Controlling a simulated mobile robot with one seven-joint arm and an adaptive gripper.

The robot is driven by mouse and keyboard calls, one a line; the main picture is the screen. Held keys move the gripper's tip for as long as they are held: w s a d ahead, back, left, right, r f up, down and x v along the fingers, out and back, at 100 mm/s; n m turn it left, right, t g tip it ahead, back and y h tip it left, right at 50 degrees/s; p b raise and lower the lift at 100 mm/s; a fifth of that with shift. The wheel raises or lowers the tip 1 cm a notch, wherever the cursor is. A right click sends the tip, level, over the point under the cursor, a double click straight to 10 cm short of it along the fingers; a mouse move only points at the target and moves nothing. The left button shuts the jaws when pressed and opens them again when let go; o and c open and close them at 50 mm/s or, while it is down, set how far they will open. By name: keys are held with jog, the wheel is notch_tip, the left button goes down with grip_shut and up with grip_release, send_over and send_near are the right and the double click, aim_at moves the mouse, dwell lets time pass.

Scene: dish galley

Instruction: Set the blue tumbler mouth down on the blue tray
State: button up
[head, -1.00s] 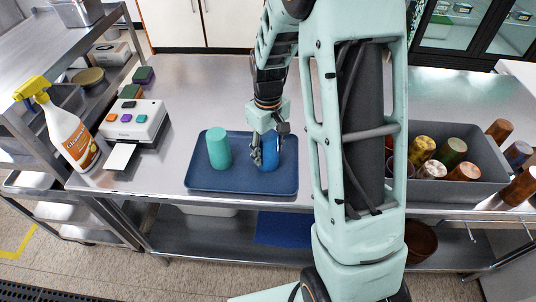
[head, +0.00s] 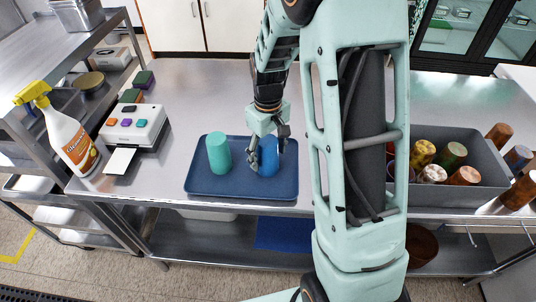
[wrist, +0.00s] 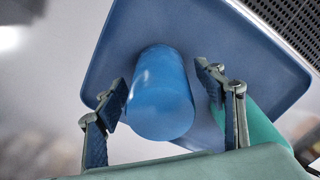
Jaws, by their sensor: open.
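The blue tumbler (head: 268,162) stands upright on the right half of the blue tray (head: 225,188). In the wrist view the tumbler (wrist: 163,95) shows a smooth closed end toward the camera, so its mouth appears to be down; the rim against the tray is hidden. My gripper (head: 268,152) is open around the tumbler from above. In the wrist view my gripper (wrist: 165,88) has one finger on each side, with a visible gap at the right; the left finger is close to the tumbler's side.
A teal tumbler (head: 219,153) stands on the tray left of the blue one. A spray bottle (head: 70,140) and a white device with coloured buttons (head: 133,125) are at left. A grey bin (head: 440,192) of several cups is at right. The counter behind the tray is clear.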

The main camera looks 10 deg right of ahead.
notch_tip(320, 180, up, 11)
jog(key=shift+r, duration=0.2)
dwell(0.5)
